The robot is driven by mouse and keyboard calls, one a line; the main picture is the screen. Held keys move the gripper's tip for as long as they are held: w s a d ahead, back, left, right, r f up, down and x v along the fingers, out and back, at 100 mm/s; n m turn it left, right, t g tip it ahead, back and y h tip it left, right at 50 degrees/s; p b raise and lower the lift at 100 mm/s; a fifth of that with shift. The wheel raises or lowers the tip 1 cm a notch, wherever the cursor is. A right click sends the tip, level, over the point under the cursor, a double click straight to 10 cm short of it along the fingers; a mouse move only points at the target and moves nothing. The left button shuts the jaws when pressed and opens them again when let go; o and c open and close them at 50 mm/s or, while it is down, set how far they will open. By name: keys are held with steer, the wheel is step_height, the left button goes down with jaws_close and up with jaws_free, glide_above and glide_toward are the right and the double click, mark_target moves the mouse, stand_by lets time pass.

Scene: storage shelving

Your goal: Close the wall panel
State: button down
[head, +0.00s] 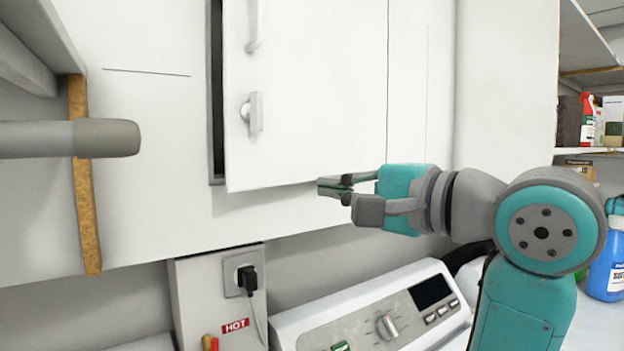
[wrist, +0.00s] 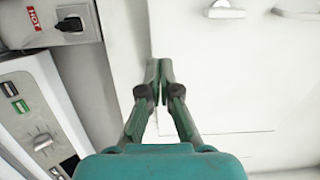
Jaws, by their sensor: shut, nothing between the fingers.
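The white wall panel (head: 310,90) is a door that stands ajar, with a dark gap along its left edge. It has a pull handle near the top and a small latch knob (head: 252,113) on its left side. My gripper (head: 325,186) is at the panel's lower edge, right of the knob, with its fingers pointing left. In the wrist view the shut, empty fingertips (wrist: 159,66) show in front of the white panel (wrist: 225,85). I cannot tell whether they touch it.
Below are an outlet box (head: 218,300) with a black plug and a washer-like appliance (head: 380,310) with a dial. A grey rounded bar (head: 70,138) juts in from the left. Shelves with bottles (head: 590,120) stand at the right.

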mark_target(264, 176)
steer(key=x, duration=1.3)
steer(key=shift+w+a, duration=0.1)
steer(key=shift+a, duration=0.05)
steer(key=w+a+m+t+h, duration=0.1)
steer(key=w+a, duration=0.4)
steer(key=w, duration=0.1)
steer(key=shift+a, duration=0.25)
steer(key=shift+r, duration=0.15)
